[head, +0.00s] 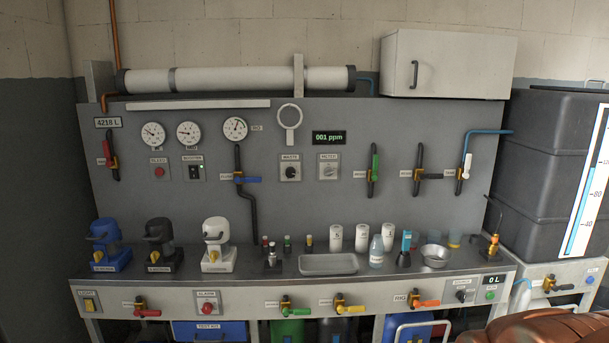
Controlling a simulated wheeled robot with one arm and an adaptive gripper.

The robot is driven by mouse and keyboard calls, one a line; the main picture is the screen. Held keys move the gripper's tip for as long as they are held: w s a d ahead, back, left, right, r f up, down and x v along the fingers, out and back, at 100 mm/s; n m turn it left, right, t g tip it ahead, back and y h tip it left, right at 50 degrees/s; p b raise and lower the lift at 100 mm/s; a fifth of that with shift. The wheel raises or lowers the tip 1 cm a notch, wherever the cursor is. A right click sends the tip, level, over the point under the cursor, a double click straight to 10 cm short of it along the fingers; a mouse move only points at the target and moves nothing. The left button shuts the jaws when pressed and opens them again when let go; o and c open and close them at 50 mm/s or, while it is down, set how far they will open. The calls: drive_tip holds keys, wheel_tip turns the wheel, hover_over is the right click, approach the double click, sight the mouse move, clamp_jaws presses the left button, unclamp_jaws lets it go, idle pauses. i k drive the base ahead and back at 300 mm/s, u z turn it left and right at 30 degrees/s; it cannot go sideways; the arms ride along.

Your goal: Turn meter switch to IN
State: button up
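The meter switch (328,171) is a small round grey knob on a light plate, with a label above it that seems to read METER. It is on the grey back panel, right of centre in the head view, below the green "001 ppm" display (329,137). Its position marks are too small to read, so I cannot tell which way it is set. A similar plate with a black knob (290,173) is just left of it. My gripper is not in view, and nothing covers the switch.
A green-handled valve (373,169) is right of the switch. A dark tank (545,160) stands at right.

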sight(329, 171)
drive_tip(key=u, duration=0.6)
drive_tip(key=i, duration=0.6)
drive_tip(key=u, duration=0.65)
drive_tip(key=i, duration=1.25)
drive_tip(key=z, duration=0.55)
